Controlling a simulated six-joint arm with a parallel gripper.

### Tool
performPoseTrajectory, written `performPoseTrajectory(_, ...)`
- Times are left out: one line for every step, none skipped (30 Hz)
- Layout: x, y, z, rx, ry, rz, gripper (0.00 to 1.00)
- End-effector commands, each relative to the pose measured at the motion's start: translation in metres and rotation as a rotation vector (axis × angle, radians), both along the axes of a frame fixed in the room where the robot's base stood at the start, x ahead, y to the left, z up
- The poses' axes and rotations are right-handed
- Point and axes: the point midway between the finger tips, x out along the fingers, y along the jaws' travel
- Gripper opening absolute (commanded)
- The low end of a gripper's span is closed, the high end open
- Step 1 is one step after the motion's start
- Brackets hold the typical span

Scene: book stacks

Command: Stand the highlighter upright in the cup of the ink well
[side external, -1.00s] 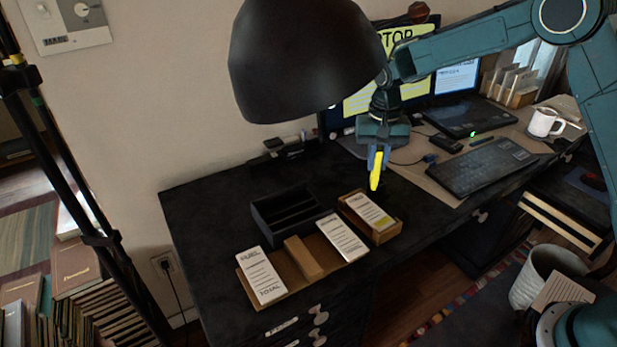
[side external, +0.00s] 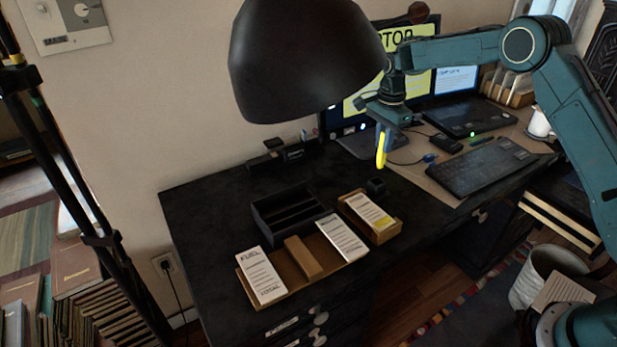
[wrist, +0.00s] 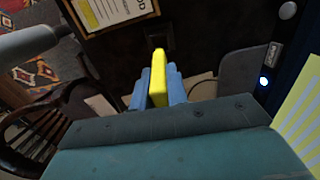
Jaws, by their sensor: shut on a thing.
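The yellow highlighter (side external: 381,152) hangs nearly upright from my gripper (side external: 384,132), in the air over the desk. In the wrist view the highlighter (wrist: 158,75) sits between the two blue fingers of my gripper (wrist: 158,92), which are shut on it. The ink well (side external: 376,187) is a small dark block on the black desk, below the highlighter and slightly left of it in the side view. Its cup is too dark and small to make out. In the wrist view a dark square shape, likely the ink well (wrist: 157,38), lies beyond the highlighter's end.
A wooden tray (side external: 387,237) with a card stands in front of the ink well. A black divided box (side external: 262,217) and another tray with cards are to the left. The keyboard (side external: 487,167) and laptop are to the right. A large dark lamp shade (side external: 300,65) hangs nearby.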

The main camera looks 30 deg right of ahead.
Motion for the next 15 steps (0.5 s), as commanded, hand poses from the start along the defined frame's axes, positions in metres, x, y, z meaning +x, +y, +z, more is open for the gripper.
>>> performPoseTrajectory(0.0003, -0.0008, -0.0002, 0.000, 0.000, -0.007, 0.00)
performPoseTrajectory(0.0004, -0.0010, -0.0003, 0.000, 0.000, -0.009, 0.00)
performPoseTrajectory(0.0004, -0.0011, -0.0003, 0.000, 0.000, -0.011, 0.00)
performPoseTrajectory(0.0004, -0.0011, -0.0003, 0.000, 0.001, -0.011, 0.00)
performPoseTrajectory(0.0004, -0.0011, -0.0003, 0.000, 0.001, -0.011, 0.00)
performPoseTrajectory(0.0003, -0.0010, -0.0004, 0.000, 0.001, -0.010, 0.00)
performPoseTrajectory(0.0003, -0.0010, -0.0005, 0.000, 0.000, -0.010, 0.00)
performPoseTrajectory(0.0003, -0.0010, -0.0007, 0.000, 0.000, -0.010, 0.00)
performPoseTrajectory(0.0003, -0.0010, -0.0011, 0.000, 0.000, -0.009, 0.00)
performPoseTrajectory(0.0003, -0.0009, -0.0015, 0.000, 0.000, -0.009, 0.00)
performPoseTrajectory(0.0003, -0.0009, -0.0020, 0.000, 0.000, -0.009, 0.00)
performPoseTrajectory(0.0003, -0.0009, -0.0028, 0.000, 0.000, -0.009, 0.00)
performPoseTrajectory(0.0003, -0.0009, -0.0035, 0.000, 0.000, -0.008, 0.00)
performPoseTrajectory(0.0003, -0.0009, -0.0042, 0.000, 0.000, -0.008, 0.00)
performPoseTrajectory(0.0003, -0.0008, -0.0054, 0.000, 0.000, -0.008, 0.00)
